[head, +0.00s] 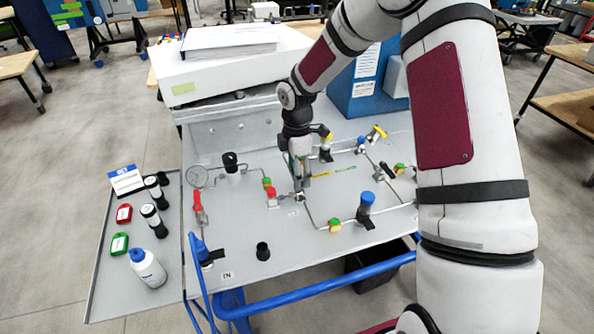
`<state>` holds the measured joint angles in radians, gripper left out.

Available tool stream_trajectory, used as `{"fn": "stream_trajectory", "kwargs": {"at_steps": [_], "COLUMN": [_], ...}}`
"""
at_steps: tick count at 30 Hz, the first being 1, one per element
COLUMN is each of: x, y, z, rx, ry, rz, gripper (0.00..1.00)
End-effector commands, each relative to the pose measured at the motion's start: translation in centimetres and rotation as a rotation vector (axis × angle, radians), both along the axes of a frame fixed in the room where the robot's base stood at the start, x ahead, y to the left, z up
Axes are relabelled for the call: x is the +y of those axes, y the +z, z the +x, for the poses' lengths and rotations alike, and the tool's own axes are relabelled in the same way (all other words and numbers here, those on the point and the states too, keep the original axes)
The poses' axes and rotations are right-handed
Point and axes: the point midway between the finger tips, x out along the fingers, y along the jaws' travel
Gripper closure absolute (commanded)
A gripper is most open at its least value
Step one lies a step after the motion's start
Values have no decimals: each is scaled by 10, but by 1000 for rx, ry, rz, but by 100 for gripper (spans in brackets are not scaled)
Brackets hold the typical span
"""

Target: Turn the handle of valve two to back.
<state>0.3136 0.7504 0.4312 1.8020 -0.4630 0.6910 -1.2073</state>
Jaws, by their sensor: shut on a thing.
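My gripper (301,180) points down at the middle of the grey analyser panel (240,245). It is shut on a valve handle that its fingers mostly hide. A small metal fitting (299,197) on the tubing shows just below the fingertips. The handle's direction cannot be made out, and I cannot read a number that marks it as valve two.
Red-handled valves (198,207) stand left of my gripper and a blue-knobbed fitting (366,202) stands right. A yellow-handled valve (379,131) is further back. A blue rail (320,287) edges the front. A side tray (115,290) holds a white bottle (148,268) and dark vials.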

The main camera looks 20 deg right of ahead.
Motion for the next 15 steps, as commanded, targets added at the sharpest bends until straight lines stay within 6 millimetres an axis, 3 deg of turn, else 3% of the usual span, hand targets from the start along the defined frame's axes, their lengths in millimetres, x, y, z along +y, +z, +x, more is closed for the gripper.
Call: {"fn": "stream_trajectory", "kwargs": {"at_steps": [1,3,15], "x": [0,0,0], "y": [0,0,4], "z": [1,1,0], "rx": [-2,-2,-2], "ry": [4,3,0], "rz": [-1,-1,-1], "gripper": [35,19,19]}}
